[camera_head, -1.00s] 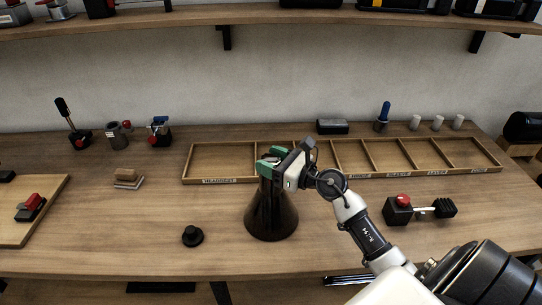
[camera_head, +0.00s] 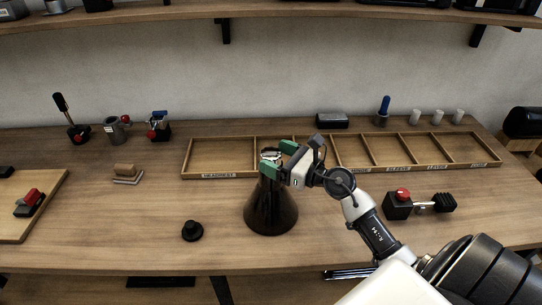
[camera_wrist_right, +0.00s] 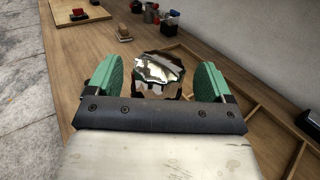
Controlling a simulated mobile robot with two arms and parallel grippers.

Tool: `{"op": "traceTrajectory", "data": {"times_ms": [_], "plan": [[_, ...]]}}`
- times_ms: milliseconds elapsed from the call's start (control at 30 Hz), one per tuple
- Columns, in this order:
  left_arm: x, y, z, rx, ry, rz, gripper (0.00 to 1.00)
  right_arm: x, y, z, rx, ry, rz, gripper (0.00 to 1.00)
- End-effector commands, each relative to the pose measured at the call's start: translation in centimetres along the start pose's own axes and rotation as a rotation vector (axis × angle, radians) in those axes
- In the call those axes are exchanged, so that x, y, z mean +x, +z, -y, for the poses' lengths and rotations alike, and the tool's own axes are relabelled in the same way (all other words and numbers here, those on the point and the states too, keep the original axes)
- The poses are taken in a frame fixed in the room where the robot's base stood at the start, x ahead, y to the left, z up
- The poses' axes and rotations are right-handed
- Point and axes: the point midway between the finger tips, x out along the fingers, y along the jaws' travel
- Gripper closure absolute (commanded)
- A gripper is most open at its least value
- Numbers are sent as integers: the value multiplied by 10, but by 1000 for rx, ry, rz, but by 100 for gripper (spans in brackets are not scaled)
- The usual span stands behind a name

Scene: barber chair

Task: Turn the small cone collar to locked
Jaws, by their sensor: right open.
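A dark brown cone (camera_head: 270,208) stands upright on the bench in the head view. A shiny metal collar (camera_head: 270,154) sits at its top; it also shows in the right wrist view (camera_wrist_right: 160,70), faceted and mirror-like. My right gripper (camera_head: 279,158) is open, its green fingers on either side of the collar. In the right wrist view the collar lies between the two fingers (camera_wrist_right: 156,78), with a visible gap on each side. I cannot tell whether the collar is locked. My left gripper is not in view.
A divided wooden tray (camera_head: 215,176) lies behind the cone. A black knob (camera_head: 192,231) stands to the left, and a black block with a red button (camera_head: 398,205) to the right. A small wooden block (camera_head: 126,171) and a wooden board (camera_head: 50,190) lie further left. The bench's front left is mostly clear.

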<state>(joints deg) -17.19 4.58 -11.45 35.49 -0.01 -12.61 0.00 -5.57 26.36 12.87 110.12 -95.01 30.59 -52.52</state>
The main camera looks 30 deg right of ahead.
Motion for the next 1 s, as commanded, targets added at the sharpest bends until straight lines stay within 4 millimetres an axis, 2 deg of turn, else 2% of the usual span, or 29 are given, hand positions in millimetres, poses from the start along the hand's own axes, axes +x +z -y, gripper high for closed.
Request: {"op": "traceTrajectory", "data": {"times_ms": [200, 400, 600, 1000], "plan": [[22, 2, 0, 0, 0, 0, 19, -47, -6, -1, 0, 1, -5, 18], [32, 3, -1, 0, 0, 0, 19, -77, -4, 0, 1, 0, -2, 18], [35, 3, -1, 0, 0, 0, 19, -87, -1, 0, 0, 1, -1, 18], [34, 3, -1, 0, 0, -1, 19, -87, 0, 0, 0, 1, 0, 18]]}}
